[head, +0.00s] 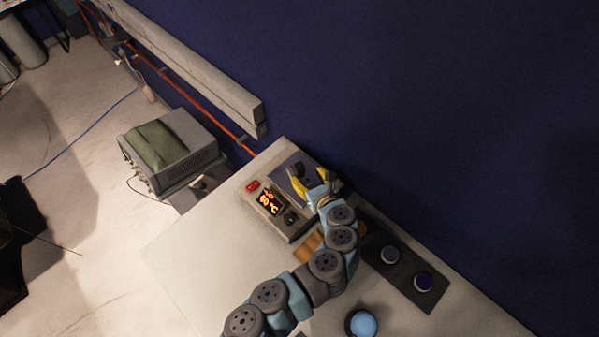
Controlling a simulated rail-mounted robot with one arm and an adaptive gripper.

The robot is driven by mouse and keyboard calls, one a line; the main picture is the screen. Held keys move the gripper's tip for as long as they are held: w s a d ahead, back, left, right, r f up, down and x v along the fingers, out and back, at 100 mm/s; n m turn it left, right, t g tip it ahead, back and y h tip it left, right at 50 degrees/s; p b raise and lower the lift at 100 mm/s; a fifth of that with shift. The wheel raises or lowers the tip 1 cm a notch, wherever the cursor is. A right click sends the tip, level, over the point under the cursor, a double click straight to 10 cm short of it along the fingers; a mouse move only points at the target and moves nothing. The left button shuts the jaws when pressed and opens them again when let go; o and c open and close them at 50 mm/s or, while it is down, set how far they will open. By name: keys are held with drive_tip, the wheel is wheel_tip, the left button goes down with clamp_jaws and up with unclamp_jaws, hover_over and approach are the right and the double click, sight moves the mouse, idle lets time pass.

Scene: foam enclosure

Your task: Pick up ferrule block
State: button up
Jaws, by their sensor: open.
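My gripper (313,181), with yellow and dark parts, is over the dark grey plate of a small beige heater-like unit (262,216) on the white bench. Its jaws are open. A small black piece (298,171) shows on or above that plate at the gripper's tips; I cannot tell whether it is the ferrule block or part of a finger. No ferrule block can be made out for certain. My blue and grey arm hides part of the unit and the bench.
The unit has an orange lit display (269,201) and a red switch (252,186). A brown block (307,247) lies partly behind my arm. The dark blue wall (430,110) stands close behind.

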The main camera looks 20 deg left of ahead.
sight(301, 170)
drive_tip(key=shift+w+a, duration=0.1)
drive_tip(key=shift+w+a+f+p, duration=0.15)
drive_tip(key=shift+w+a+p, duration=0.1)
drive_tip(key=shift+w+a, duration=0.25)
drive_tip(key=shift+w+a+f+p, duration=0.15)
drive_tip(key=shift+w+a+p, duration=0.1)
drive_tip(key=shift+a, duration=0.4)
drive_tip(key=shift+x, duration=1.15)
drive_tip(key=shift+c, duration=0.3)
drive_tip(key=shift+s, duration=0.1)
clamp_jaws()
